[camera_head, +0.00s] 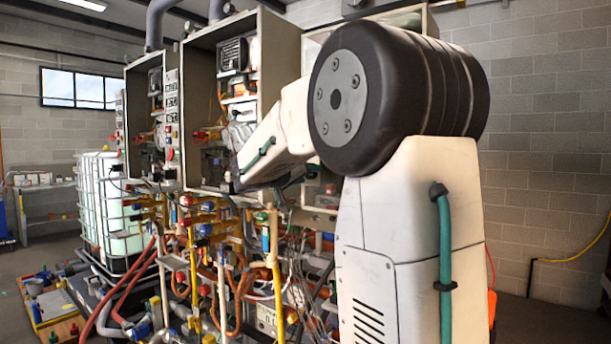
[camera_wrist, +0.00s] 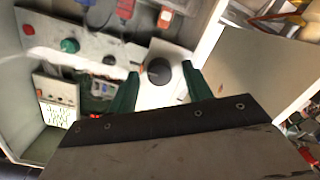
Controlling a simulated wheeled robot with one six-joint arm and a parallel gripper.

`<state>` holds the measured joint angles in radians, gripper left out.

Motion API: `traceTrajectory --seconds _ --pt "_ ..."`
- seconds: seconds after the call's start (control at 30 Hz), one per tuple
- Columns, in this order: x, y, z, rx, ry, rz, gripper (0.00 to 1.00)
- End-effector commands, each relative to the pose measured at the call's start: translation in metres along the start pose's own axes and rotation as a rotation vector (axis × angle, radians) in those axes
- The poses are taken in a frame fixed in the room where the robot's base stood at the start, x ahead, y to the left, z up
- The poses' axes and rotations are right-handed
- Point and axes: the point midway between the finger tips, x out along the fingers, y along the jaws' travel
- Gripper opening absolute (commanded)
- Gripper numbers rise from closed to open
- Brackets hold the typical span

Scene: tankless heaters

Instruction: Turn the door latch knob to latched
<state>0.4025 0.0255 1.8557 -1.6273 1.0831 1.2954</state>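A dark round knob (camera_wrist: 158,71), which looks like the latch knob, sits on a pale plate (camera_wrist: 160,96) in the wrist view. My gripper (camera_wrist: 160,68) has two green fingers, spread apart, one on each side of the knob. The right finger looks closer to the knob than the left one. I cannot tell whether either finger touches it, and no grip is visible. In the camera_head view my arm hides the knob, and my gripper cannot be made out clearly near the open cabinet (camera_head: 214,50).
In the wrist view a green knob (camera_wrist: 69,45) and a red one (camera_wrist: 27,29) are on the grey panel at the left. A beige panel (camera_wrist: 262,72) stands close on the right. Pipes and valves (camera_head: 205,225) crowd below the cabinets. A caged white tank (camera_head: 103,200) stands left.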

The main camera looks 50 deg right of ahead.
Motion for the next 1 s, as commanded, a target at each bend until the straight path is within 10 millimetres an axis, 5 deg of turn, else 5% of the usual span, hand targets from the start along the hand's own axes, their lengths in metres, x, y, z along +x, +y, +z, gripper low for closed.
traceTrajectory --seconds 0.27,0.7,1.0 --pt "-0.006 0.000 -0.001 0.001 0.002 -0.001 0.50" --pt "-0.071 -0.001 -0.001 0.000 0.002 -0.002 0.50" --pt "-0.078 0.000 0.000 0.000 0.000 0.001 0.50"
